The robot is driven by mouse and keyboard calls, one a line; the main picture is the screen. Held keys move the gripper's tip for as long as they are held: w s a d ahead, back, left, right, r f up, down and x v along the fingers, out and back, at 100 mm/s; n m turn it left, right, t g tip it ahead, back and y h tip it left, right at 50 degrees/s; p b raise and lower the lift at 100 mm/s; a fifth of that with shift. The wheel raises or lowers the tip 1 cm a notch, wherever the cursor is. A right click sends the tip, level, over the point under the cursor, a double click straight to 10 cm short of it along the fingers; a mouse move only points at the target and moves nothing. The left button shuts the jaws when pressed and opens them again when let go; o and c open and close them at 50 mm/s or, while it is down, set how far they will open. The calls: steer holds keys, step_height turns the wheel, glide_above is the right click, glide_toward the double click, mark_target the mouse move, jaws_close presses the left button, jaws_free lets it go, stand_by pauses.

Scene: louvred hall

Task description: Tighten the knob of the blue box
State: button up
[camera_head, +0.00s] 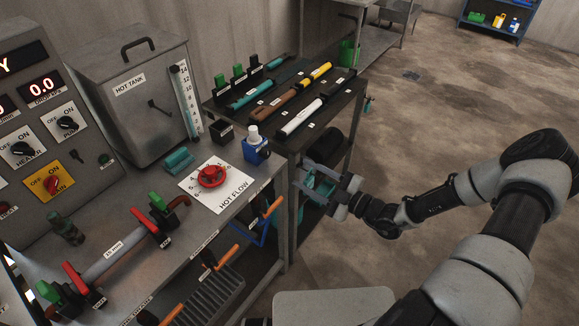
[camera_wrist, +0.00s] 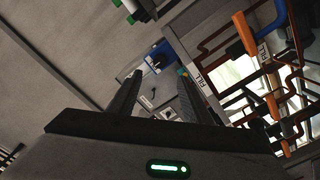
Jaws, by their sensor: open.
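The small blue box (camera_head: 257,152) stands on the grey bench near its right edge, with a white knob-like part (camera_head: 254,134) on its upper side. In the wrist view a blue box (camera_wrist: 159,54) shows beyond my fingertips, small and partly in shade. My gripper (camera_head: 305,178) is off the bench's right side, below and to the right of the box and apart from it. In the wrist view its two fingers (camera_wrist: 160,78) are spread with nothing between them. How far the knob is turned cannot be told.
A red hand wheel (camera_head: 211,176) on a white HOT FLOW plate lies left of the box. A dark tool rack (camera_head: 320,92) with several tools stands behind. The HOT TANK (camera_head: 140,90) is at the back left. The floor to the right is mostly clear.

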steer(key=shift+v, duration=2.75)
